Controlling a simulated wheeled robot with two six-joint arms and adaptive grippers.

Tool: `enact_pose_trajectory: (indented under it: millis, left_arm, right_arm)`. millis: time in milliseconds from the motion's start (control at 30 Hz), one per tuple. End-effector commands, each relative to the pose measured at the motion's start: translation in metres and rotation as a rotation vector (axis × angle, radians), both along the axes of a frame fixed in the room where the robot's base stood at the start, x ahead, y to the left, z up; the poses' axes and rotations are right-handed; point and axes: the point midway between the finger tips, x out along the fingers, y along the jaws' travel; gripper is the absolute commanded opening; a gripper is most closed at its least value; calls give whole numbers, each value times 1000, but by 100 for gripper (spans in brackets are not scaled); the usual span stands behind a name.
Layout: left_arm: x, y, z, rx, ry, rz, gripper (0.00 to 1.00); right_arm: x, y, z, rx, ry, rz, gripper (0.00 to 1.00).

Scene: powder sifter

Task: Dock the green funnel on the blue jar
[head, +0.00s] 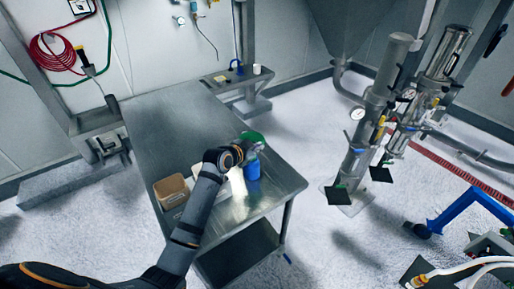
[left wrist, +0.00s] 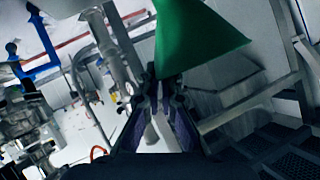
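The green funnel (head: 253,137) is at the right side of the metal table, above the blue jar (head: 252,171). In the head view it overlaps the jar's top, and my gripper partly covers the join, so I cannot tell whether they touch. My left gripper (head: 247,151) is at the funnel from the left. In the left wrist view the funnel (left wrist: 198,36) is a large green cone at the fingertips (left wrist: 166,80), which look closed on its lower part. The jar does not show there. My right gripper is out of view.
The metal table (head: 170,115) is bare towards the back. An open brown box (head: 171,188) stands to the left of the jar, with a pale item beside it, partly behind my arm. Steel pipework (head: 365,140) stands on the floor to the right, apart from the table.

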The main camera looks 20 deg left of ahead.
Motion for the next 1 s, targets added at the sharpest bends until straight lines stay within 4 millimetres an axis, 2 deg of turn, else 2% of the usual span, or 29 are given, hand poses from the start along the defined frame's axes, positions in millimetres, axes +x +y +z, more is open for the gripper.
enact_pose_trajectory:
  millis: [33, 200, 567, 1000]
  left_arm:
    - [-1, 0, -14, 1, 11, 0, 0]
    - [-2, 1, -20, 2, 18, 0, 0]
    - [-4, 1, -23, 3, 28, 0, 0]
    - [-3, 3, -17, 1, 13, 0, 0]
  right_arm:
    - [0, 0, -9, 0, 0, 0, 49]
    - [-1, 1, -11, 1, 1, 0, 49]
    - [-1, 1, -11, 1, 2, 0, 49]
    - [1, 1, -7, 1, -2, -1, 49]
